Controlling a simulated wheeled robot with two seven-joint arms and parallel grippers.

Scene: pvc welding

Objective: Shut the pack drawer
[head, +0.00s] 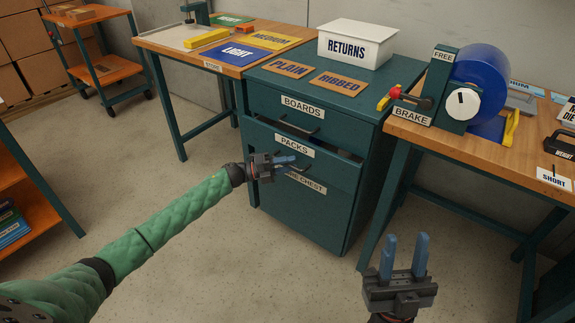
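The pack drawer (340,172), labelled PACKS, is the middle drawer of the dark green cabinet. It stands partly pulled out, with a dark gap above its front edge. My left gripper (288,163) is at the drawer front, just below the PACKS label (293,145). Its blue fingers are at the drawer's handle, and they partly hide it. I cannot tell whether they are closed on the handle. My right gripper (405,260) is open and empty, with its fingers pointing up, in front of the right workbench and apart from the cabinet.
The BOARDS drawer (270,105) above looks shut; the lower chest front (300,215) is below. A white RETURNS box (355,47) stands on the cabinet. Workbenches flank it, the right one (480,150) carrying a blue reel (485,75). The floor in front is clear.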

